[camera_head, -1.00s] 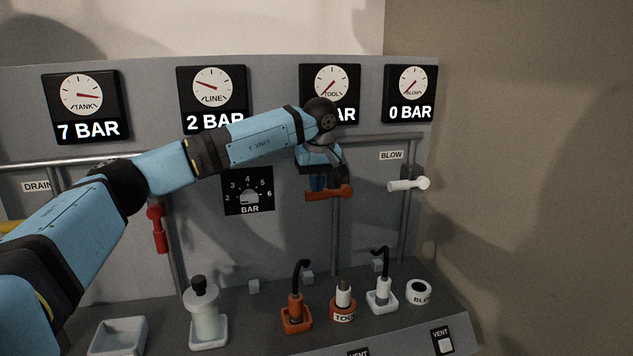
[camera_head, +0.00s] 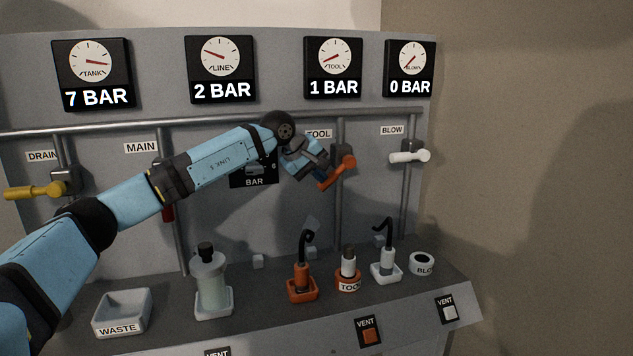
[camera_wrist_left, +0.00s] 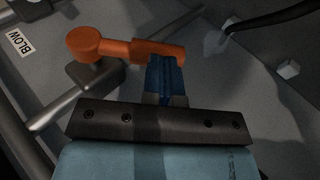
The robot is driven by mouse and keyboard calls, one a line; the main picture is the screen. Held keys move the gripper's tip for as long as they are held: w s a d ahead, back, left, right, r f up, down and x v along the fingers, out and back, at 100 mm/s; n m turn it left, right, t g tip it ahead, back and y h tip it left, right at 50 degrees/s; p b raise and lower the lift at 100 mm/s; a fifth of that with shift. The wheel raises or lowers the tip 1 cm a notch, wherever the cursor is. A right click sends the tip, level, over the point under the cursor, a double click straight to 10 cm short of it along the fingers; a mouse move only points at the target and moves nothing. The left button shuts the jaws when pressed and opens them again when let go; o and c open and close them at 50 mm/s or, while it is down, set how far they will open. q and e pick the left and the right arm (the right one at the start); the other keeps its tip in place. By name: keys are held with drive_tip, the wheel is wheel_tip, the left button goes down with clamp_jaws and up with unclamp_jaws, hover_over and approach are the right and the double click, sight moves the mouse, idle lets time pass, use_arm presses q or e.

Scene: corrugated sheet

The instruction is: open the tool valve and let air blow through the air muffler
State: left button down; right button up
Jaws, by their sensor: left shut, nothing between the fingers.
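The orange tool valve handle (camera_head: 338,172) is on the pipe under the TOOL label (camera_head: 319,134). It is tilted, its free end down to the left. My left gripper (camera_head: 322,180) is shut with nothing between its fingers, at the handle's free end. In the left wrist view its blue fingers (camera_wrist_left: 166,76) are against or just beside the orange handle (camera_wrist_left: 120,48); I cannot tell if they touch. The tool gauge (camera_head: 333,66) reads 1 BAR. An orange-based post with a black hose (camera_head: 302,275) stands below. No part is labelled as the air muffler. My right gripper is not in view.
The white blow handle (camera_head: 409,156) is to the right, its gauge (camera_head: 410,68) at 0 BAR. The yellow drain handle (camera_head: 35,191) is at left. A waste tray (camera_head: 122,312), a clear bottle (camera_head: 212,285) and a TOOL-labelled holder (camera_head: 348,282) stand on the ledge.

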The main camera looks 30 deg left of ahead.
sight(321, 185)
use_arm(q)
wheel_tip(321, 185, down, 2)
drive_tip(key=b, duration=0.1)
drive_tip(key=t+h+b, duration=0.1)
drive_tip(key=shift+w+d+f+b, duration=0.1)
drive_tip(key=shift+w+f+b, duration=0.05)
drive_tip(key=shift+f+b, duration=0.15)
drive_tip(key=shift+w+d+f+t+h+b, duration=0.25)
drive_tip(key=shift+f+t+h+b, duration=0.25)
drive_tip(key=shift+t+b, duration=0.5)
drive_tip(key=shift+w+d+h, duration=0.15)
drive_tip(key=shift+h, duration=0.15)
drive_tip(key=shift+w+d+f+b, duration=0.25)
drive_tip(key=shift+w+f+b, duration=0.05)
drive_tip(key=shift+w+b, duration=0.05)
drive_tip(key=x, duration=0.2)
drive_tip(key=shift+d+f, duration=0.25)
drive_tip(key=shift+d, duration=0.1)
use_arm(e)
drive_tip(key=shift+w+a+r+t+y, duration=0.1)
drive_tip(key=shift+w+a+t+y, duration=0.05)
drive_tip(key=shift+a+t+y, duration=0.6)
use_arm(q)
drive_tip(key=shift+w, duration=0.1)
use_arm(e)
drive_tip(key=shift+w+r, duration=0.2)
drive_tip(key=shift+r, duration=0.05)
use_arm(q)
drive_tip(key=shift+f, duration=0.1)
